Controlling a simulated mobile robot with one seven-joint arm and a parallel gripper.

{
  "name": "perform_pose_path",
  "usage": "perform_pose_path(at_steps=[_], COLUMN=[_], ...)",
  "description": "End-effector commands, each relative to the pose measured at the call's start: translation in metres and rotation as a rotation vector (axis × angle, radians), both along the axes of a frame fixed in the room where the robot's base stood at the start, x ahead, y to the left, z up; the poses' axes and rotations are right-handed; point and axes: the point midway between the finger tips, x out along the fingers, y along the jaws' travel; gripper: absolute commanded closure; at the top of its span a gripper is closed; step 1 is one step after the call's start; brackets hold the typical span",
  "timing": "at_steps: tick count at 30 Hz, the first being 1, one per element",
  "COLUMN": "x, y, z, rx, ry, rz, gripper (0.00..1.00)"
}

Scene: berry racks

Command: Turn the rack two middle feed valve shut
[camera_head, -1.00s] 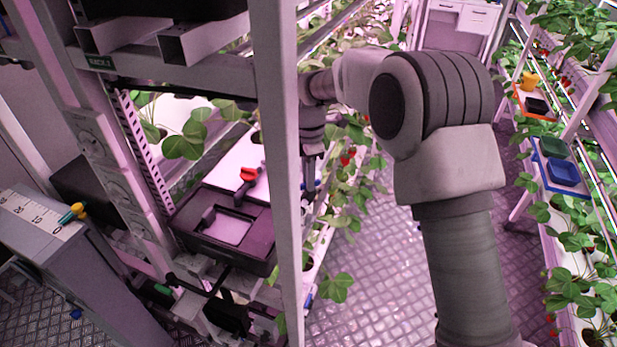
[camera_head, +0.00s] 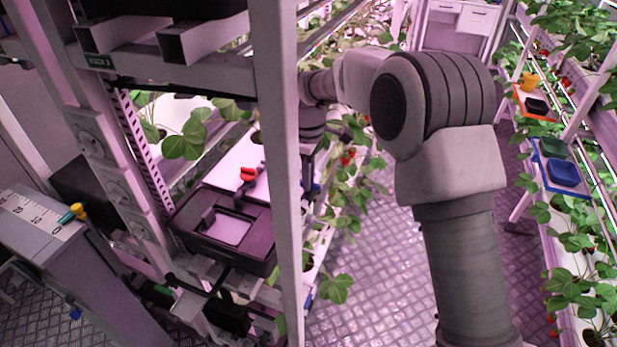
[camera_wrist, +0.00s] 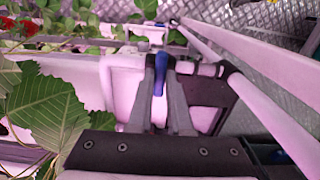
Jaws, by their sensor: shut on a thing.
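In the wrist view a blue valve handle (camera_wrist: 160,72) stands between the two fingers of my gripper (camera_wrist: 160,92). The fingers are closed on the handle, beside a white pipe fitting. In the head view a small blue part (camera_head: 317,187) shows just right of the rack's white upright, by the end of my arm. The rack bears a label (camera_head: 101,62) that appears to read RACK 2. The handle's exact angle to its pipe is hard to tell.
A white upright (camera_head: 277,160) stands close left of my arm. A dark tray (camera_head: 225,232) and a red-topped part (camera_head: 249,174) are left of it. Strawberry leaves (camera_head: 336,288) hang beside the aisle. The metal floor (camera_head: 370,270) is clear.

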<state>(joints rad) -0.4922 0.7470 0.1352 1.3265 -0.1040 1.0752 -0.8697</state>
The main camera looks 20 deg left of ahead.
Motion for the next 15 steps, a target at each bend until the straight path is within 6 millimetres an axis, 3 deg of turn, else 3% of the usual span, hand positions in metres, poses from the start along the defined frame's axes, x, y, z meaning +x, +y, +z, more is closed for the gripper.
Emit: perform_pose_path(at_steps=[15], x=[0.0011], y=[-0.0001], z=[0.0019], rx=[0.001], ry=[-0.004], rz=[-0.036], gripper=[1.0])
